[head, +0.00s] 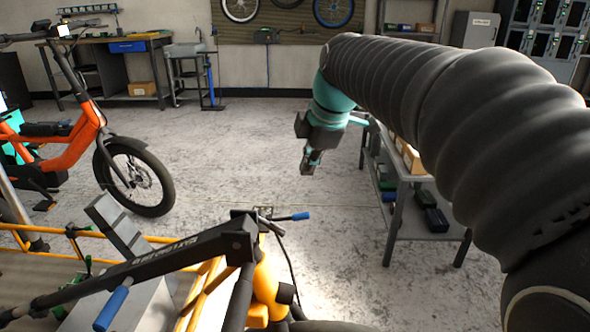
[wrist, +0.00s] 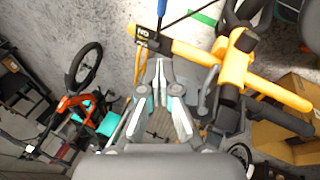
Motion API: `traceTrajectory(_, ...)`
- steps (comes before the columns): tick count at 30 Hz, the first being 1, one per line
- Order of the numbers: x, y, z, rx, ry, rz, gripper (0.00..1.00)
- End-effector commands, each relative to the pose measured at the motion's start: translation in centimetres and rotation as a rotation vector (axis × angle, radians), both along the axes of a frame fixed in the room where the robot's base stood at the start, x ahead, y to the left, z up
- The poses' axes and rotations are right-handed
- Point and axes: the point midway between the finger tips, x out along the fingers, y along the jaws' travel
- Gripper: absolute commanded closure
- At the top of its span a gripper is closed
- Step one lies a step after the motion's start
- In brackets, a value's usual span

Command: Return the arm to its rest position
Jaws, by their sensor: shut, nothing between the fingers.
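My gripper (head: 311,162) hangs from the end of my arm in the middle of the head view, fingers pointing down over open floor. In the wrist view my gripper (wrist: 160,88) has its fingertips together with nothing between them. My arm runs from the right edge of the head view, raised and arched toward the middle. The gripper is apart from everything around it. It shows beyond the cargo bike's handlebar in the head view and left of the shelf table.
A yellow cargo bike (head: 265,285) with a black folded bar fills the lower left. An orange bike (head: 75,150) stands at left. A grey shelf table (head: 400,215) with boxes stands right, beneath my arm. A workbench (head: 120,42) is at the back. The middle floor is clear.

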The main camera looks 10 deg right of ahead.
Motion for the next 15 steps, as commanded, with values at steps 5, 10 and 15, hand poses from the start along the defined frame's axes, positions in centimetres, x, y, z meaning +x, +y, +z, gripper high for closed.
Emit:
traceTrajectory(5, -0.10, -0.12, 0.20, 0.000, 0.000, 0.000, 1.00)
traceTrajectory(10, -0.08, -0.10, 0.19, 0.000, 0.000, 0.000, 1.00)
traceTrajectory(15, 0.11, 0.13, -0.26, 0.001, 0.002, 0.001, 1.00)
